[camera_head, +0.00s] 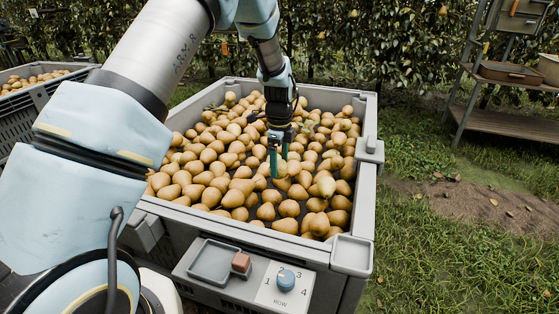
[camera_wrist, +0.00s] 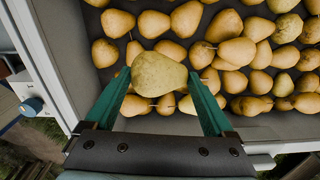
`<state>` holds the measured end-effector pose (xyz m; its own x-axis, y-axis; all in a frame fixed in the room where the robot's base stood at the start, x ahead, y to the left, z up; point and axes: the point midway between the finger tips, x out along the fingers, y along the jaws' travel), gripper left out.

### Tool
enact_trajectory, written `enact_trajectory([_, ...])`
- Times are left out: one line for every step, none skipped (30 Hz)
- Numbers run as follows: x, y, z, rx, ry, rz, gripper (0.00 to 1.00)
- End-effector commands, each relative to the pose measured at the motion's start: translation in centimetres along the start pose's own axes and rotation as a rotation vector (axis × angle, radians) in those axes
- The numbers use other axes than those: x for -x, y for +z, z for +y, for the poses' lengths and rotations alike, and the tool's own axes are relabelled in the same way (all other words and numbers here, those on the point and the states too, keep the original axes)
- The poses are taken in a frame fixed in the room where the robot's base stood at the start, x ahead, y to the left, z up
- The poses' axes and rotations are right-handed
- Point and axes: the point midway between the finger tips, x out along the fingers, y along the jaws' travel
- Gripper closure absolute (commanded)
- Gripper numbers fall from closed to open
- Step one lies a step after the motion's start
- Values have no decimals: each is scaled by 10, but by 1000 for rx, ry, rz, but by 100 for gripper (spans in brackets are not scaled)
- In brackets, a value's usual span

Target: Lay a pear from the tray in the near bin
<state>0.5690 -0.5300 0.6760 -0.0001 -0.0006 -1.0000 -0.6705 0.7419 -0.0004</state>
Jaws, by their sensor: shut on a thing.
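My gripper (camera_head: 278,158) is inside the near bin (camera_head: 366,120), low over the heaped pears around its middle. In the wrist view my gripper (camera_wrist: 160,98) is shut on a pale yellow-green pear (camera_wrist: 158,74), which sits between the two green fingers. The held pear looks larger and paler than the golden pears below it. Whether it touches them I cannot tell. In the head view it is hard to separate from the other pears. The small grey tray (camera_head: 196,264) on the bin's front ledge holds no pear that I can see.
A reddish-brown block (camera_head: 240,262) lies at the tray's right edge, beside a blue dial (camera_head: 286,279) marked ROW. Another bin (camera_head: 40,96) with pears stands at the left. A shelf rack (camera_head: 500,121) stands at the right. Grass at the right is open.

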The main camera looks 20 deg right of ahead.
Motion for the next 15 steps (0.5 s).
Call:
enact_trajectory([-4, 0, 0, 0, 0, 0, 74])
enact_trajectory([-5, 0, 0, 0, 1, 0, 74])
enact_trajectory([-7, 0, 0, 0, 1, 0, 74])
enact_trajectory([-9, 0, 0, 0, 1, 0, 74])
enact_trajectory([-10, 0, 0, -1, 1, 0, 74])
enact_trajectory([-12, 0, 0, -1, 1, 0, 74])
enact_trajectory([-14, 0, 0, -1, 1, 0, 74])
enact_trajectory([-15, 0, 0, -1, 1, 0, 74])
enact_trajectory([-17, 0, 0, -2, 1, 0, 74])
enact_trajectory([-18, 0, 0, -2, 1, 0, 74])
enact_trajectory([-20, 0, 0, -2, 1, 0, 74])
enact_trajectory([-21, 0, 0, -2, 1, 0, 74])
enact_trajectory([-23, 0, 0, -2, 0, 0, 74])
enact_trajectory([-24, 0, 0, -2, 0, 0, 74])
enact_trajectory([-26, 0, 0, -1, 0, 0, 74])
